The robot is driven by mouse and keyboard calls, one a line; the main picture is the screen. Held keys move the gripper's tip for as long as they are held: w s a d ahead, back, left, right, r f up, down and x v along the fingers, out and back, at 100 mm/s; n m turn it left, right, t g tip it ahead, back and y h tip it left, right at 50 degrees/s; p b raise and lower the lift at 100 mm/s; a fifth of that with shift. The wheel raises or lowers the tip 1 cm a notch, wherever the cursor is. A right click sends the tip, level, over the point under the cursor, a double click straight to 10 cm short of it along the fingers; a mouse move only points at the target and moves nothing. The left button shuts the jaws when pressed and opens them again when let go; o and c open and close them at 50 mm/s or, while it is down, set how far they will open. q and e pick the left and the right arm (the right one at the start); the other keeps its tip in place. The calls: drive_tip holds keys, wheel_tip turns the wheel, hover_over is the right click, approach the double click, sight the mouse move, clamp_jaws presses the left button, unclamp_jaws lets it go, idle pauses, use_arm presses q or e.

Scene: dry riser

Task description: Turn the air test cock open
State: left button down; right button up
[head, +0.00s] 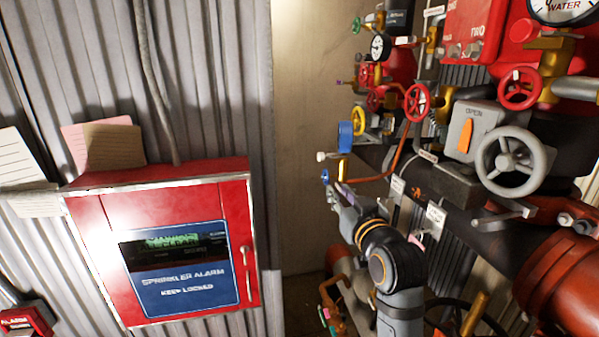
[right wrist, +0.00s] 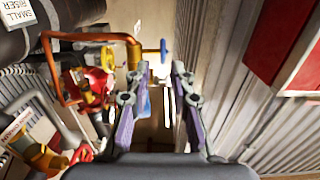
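A small blue handle (head: 325,177) sits by the end of a thin copper pipe (head: 398,150); I take it for the air test cock, though no readable label confirms this. In the right wrist view the blue handle (right wrist: 163,50) stands upright beside a brass fitting (right wrist: 133,55), beyond the fingertips and between their lines. My right gripper (head: 334,190) is close to the handle in the head view, partly hidden by its own wrist. In the right wrist view its fingers (right wrist: 155,80) are apart, with nothing between them. My left gripper is not in view.
A red sprinkler alarm cabinet (head: 90,215) hangs at left on corrugated wall. Black pipework with a grey handwheel (head: 515,161), red handwheels (head: 417,101) and gauges (head: 380,47) crowds the right. The plain wall between is clear.

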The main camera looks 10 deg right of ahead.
sight(328, 178)
drive_tip(key=w+p, duration=0.1)
drive_tip(key=w, duration=0.2)
drive_tip(key=w+p, duration=0.1)
drive_tip(key=w, duration=0.2)
drive_tip(key=w+r+p, duration=0.1)
drive_tip(key=w+p, duration=0.1)
drive_tip(key=w, duration=0.1)
drive_tip(key=shift+w+a, duration=0.15)
drive_tip(key=shift+a, duration=0.2)
drive_tip(key=shift+w, duration=0.25)
clamp_jaws()
